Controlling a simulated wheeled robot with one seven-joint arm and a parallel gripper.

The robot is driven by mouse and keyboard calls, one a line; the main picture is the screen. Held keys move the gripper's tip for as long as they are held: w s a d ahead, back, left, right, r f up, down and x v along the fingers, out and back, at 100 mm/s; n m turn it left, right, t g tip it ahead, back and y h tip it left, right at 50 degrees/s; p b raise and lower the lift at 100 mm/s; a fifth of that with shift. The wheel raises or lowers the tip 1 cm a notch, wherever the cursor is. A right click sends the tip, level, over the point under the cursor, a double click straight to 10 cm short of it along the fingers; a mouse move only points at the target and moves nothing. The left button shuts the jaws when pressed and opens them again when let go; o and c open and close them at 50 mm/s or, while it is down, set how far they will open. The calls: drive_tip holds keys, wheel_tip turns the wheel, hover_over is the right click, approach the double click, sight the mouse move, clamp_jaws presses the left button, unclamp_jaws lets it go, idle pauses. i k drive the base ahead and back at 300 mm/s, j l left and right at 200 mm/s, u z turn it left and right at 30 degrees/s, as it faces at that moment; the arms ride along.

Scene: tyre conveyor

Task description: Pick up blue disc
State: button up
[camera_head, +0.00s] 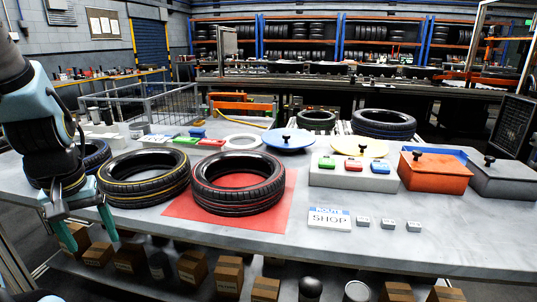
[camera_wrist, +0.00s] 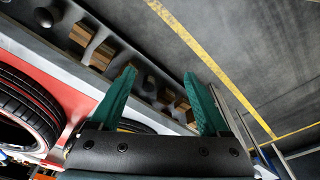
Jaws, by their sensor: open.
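The blue disc (camera_head: 289,139) with a black knob on top lies toward the back of the grey table, right of a white ring. In the head view my gripper (camera_head: 85,243) hangs at the table's front left edge, far from the disc. Its two teal fingers are apart with nothing between them. In the wrist view my gripper (camera_wrist: 160,95) also shows spread fingers, with the table edge and floor beyond. The disc cannot be made out in the wrist view.
A tyre with a yellow stripe (camera_head: 144,178) and a tyre on a red mat (camera_head: 238,182) stand in front of the disc. A yellow disc (camera_head: 359,146), a white button box (camera_head: 354,174) and an orange bin (camera_head: 434,173) are to the right. Boxes (camera_head: 192,268) sit below.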

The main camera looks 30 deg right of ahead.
sight(289, 135)
drive_tip(key=k+l, duration=0.1)
drive_tip(key=l, duration=0.3)
drive_tip(key=k+l, duration=0.1)
drive_tip(key=l, duration=0.35)
drive_tip(key=k+l, duration=0.15)
drive_tip(key=l, duration=0.25)
drive_tip(key=k+l+u, duration=0.1)
drive_tip(key=l, duration=0.3)
drive_tip(key=k+l, duration=0.1)
drive_tip(key=l, duration=0.3)
drive_tip(key=i, duration=0.2)
